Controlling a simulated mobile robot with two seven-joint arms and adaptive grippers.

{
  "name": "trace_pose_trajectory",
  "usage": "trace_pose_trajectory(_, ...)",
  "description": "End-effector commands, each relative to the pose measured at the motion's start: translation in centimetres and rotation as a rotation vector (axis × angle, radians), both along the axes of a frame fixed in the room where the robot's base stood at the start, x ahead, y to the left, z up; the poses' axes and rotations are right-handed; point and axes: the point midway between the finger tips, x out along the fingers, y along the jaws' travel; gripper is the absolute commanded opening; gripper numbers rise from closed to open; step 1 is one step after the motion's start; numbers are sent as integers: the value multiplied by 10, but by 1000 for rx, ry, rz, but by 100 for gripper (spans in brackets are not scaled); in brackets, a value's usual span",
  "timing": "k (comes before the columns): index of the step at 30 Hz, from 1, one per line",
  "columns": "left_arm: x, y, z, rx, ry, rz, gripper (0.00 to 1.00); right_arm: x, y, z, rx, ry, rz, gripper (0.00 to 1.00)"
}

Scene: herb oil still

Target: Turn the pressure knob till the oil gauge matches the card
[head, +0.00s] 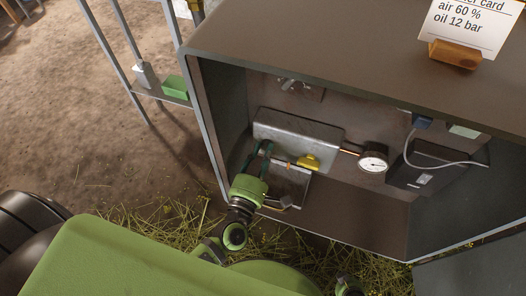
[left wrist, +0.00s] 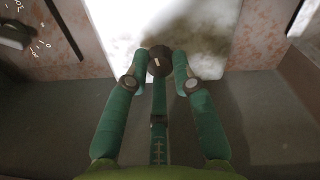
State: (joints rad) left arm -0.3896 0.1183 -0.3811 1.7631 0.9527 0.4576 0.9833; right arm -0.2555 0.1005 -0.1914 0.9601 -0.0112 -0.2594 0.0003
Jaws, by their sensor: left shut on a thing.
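A dark round knob (left wrist: 160,62) with a pale mark sits between the fingertips of my left gripper (left wrist: 160,72) in the left wrist view. The fingers are shut on its sides. In the head view my left gripper (head: 262,150) reaches into the open cabinet, at the left end of a metal box; the knob cannot be made out there. A round gauge (head: 373,158) with a white face is to the right of that box; its needle is too small to read. The card (head: 463,22) on top of the cabinet reads "air 60 %" and "oil 12 bar".
The cabinet (head: 300,50) has side walls close around my left arm. A yellow handle (head: 308,162) is on the metal box (head: 298,133), right of the gripper. A dark unit (head: 425,168) with a grey cable is further right. Straw lies on the floor.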

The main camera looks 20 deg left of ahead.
Motion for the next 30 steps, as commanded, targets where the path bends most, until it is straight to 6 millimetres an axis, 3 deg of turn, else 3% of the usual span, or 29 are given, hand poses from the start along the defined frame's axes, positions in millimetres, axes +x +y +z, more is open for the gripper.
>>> trace_pose_trajectory(11, 1, -1, 2, 4, -4, -2, 0, 0, 0, 0, 0, 0, 0, 0)
trace_pose_trajectory(12, 1, -1, 2, 4, -4, -2, 30, 0, 0, 0, 0, 0, 0, 0)
trace_pose_trajectory(14, 1, -1, 2, 3, -4, -2, 49, 0, 0, 0, 0, 0, 0, 0)
trace_pose_trajectory(25, -2, 0, 0, 4, 0, -1, 49, 0, 0, 0, 0, -2, 2, 0)
trace_pose_trajectory(30, -24, 0, -2, 5, 3, -3, 49, 0, 0, 0, 0, -2, 1, 0)
